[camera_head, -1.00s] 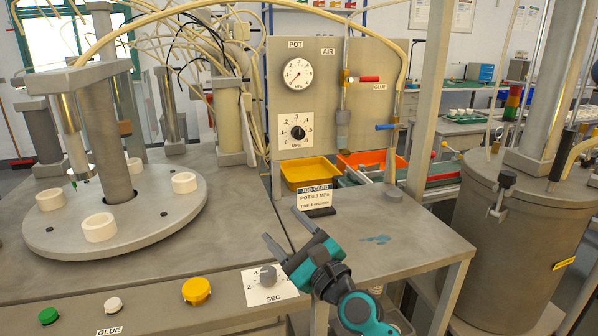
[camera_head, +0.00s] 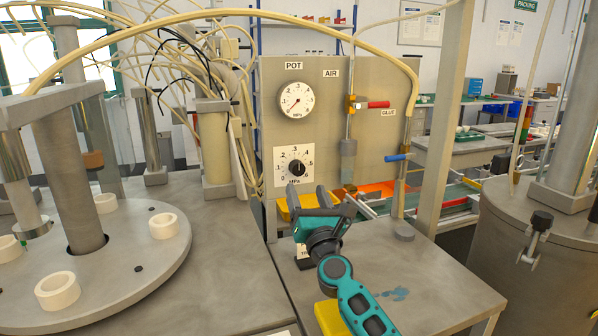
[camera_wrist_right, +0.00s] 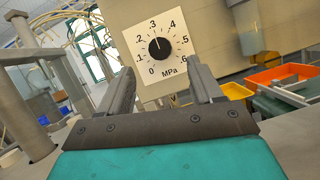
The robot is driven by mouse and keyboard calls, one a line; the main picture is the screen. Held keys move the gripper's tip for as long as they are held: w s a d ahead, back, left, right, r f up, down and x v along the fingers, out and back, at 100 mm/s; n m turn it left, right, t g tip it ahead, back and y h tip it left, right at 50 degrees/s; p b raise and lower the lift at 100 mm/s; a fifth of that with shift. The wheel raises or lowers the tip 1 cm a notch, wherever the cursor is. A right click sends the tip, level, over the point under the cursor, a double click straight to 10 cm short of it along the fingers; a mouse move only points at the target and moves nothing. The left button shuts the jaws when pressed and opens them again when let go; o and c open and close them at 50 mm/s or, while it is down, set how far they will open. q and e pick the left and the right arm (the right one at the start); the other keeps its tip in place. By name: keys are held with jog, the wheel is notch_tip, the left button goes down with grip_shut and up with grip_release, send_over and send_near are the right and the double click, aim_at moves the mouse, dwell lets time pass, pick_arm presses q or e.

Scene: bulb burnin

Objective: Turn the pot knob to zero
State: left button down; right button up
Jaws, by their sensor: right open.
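The pot knob (camera_head: 297,168) is a round black knob on a white MPa dial plate, on the grey panel under the POT gauge (camera_head: 297,100). In the wrist view the knob (camera_wrist_right: 159,48) shows its white mark pointing up, near .3 on the scale. My right gripper (camera_head: 308,194) is open and empty, in front of the panel and just below the dial in the head view. In the wrist view its fingertips (camera_wrist_right: 162,76) stand apart on either side below the knob, not touching it. My left gripper is not in view.
A yellow bin (camera_wrist_right: 235,91) and an orange bin (camera_wrist_right: 283,75) are right of the dial. The glue line with red lever (camera_head: 378,104) and blue lever (camera_head: 397,157) runs beside the panel. The round turntable (camera_head: 110,285) with white rings is left. The job card is mostly hidden.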

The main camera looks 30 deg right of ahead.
aim_at(298, 172)
jog(key=x, duration=0.7)
jog(key=shift+w, duration=0.15)
jog(key=c, duration=1)
